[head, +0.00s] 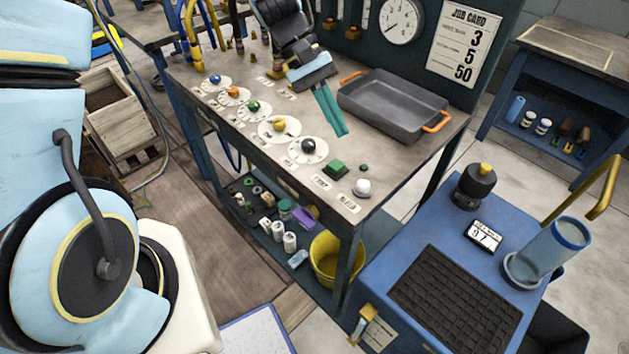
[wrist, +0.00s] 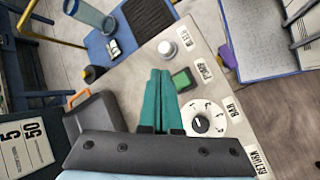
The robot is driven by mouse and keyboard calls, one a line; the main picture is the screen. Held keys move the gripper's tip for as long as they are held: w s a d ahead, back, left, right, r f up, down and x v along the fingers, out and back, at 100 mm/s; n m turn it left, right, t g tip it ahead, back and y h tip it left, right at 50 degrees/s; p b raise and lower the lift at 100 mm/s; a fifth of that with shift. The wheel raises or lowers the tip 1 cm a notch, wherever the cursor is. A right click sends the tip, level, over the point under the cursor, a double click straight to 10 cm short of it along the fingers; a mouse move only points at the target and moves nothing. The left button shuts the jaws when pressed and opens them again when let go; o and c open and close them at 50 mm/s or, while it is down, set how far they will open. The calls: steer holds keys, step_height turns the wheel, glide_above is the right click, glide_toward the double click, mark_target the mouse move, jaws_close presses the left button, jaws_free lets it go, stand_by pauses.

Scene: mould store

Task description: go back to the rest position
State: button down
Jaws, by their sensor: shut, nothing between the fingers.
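My gripper (head: 340,130) is above the workbench (head: 400,158), with its teal fingers together and nothing between them. In the wrist view the fingers (wrist: 160,75) also lie side by side. A row of dials runs along the bench: a blue knob (head: 215,79), an orange knob (head: 233,92), a green knob (head: 253,106), a yellow knob (head: 279,124) and a black knob (head: 308,146). A green square button (head: 335,167) and a white round knob (head: 361,187) sit at the near right end. Whether the fingers touch anything below is unclear, but they look raised.
A grey tray with orange handles (head: 395,105) stands on the bench right of my gripper. A back panel carries a gauge (head: 401,22) and a job card (head: 464,45). A blue cart (head: 405,262) holds a clear cylinder (head: 552,250). A yellow bucket (head: 326,260) is below the bench.

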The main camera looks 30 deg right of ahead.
steer(key=w+a+r+n+t, duration=0.1)
steer(key=w+a+t, duration=0.1)
steer(key=w+a, duration=0.4)
steer(key=w+a+r+n+t, duration=0.15)
steer(key=w+a, duration=0.25)
steer(key=a, duration=0.5)
steer(key=w+a+r+t+y, duration=0.1)
steer(key=a+t, duration=0.1)
steer(key=a, duration=0.8)
steer(key=w+a+r+n+t+y, duration=0.1)
steer(key=a+r+t, duration=0.1)
steer(key=a, duration=0.8)
steer(key=shift+t, duration=0.55)
